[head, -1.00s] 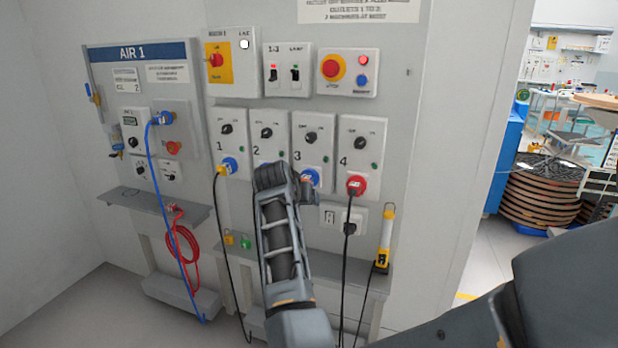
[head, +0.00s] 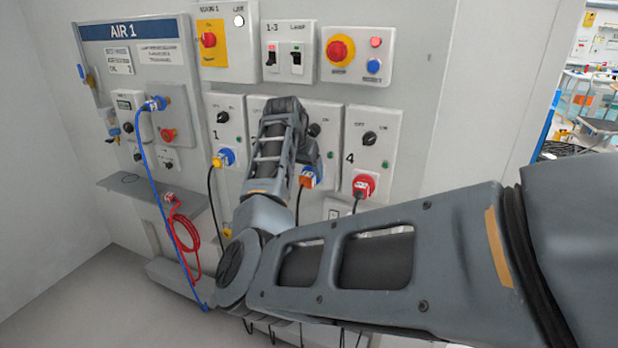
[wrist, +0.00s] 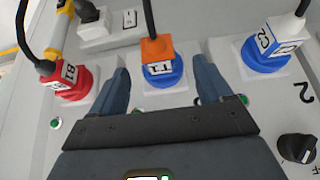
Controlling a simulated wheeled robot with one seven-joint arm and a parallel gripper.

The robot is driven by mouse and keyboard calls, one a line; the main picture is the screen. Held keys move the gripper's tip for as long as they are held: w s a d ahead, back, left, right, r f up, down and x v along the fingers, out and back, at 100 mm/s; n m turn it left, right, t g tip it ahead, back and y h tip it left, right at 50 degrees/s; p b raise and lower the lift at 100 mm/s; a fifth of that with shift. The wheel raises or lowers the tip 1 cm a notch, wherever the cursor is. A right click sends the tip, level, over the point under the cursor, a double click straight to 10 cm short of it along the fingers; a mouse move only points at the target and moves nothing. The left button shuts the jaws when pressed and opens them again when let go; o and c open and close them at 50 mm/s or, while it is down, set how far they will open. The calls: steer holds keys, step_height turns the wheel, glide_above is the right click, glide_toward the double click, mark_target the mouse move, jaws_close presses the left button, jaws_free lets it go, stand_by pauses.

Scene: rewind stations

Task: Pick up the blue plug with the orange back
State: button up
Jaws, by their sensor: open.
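The blue plug with the orange back (head: 309,179) sits in the socket under panel 3, just right of my forearm in the head view. In the wrist view the plug (wrist: 163,75) is at upper centre, with a white label and a black cable running from its orange back. My gripper (wrist: 161,66) is open, with one finger on each side of the plug and visible gaps to both. I cannot tell how deep the fingers reach. In the head view my arm hides most of the gripper.
A red plug (wrist: 69,82) is left of the gripper in the wrist view, and a blue plug with a white back (wrist: 268,52) is right. Black cables hang below the sockets.

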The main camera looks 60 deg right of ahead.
mark_target(306, 175)
steer(key=shift+p+x, duration=0.3)
steer(key=shift+x, duration=1.6)
steer(key=shift+c, duration=0.4)
steer(key=c, duration=1.1)
steer(key=shift+a, duration=0.1)
steer(key=shift+c, duration=0.2)
steer(key=shift+a+r, duration=0.3)
steer(key=shift+r, duration=0.1)
steer(key=a+r+b, duration=0.1)
steer(key=a+r, duration=0.1)
steer(key=a, duration=0.2)
steer(key=a+r, duration=0.3)
steer(key=a, duration=0.2)
steer(key=s+a+r+b, duration=0.1)
steer(key=a+r, duration=0.1)
steer(key=a, duration=0.2)
steer(key=shift+a+r+b, duration=0.15)
steer(key=shift+b, duration=0.15)
steer(key=shift+c, duration=0.5)
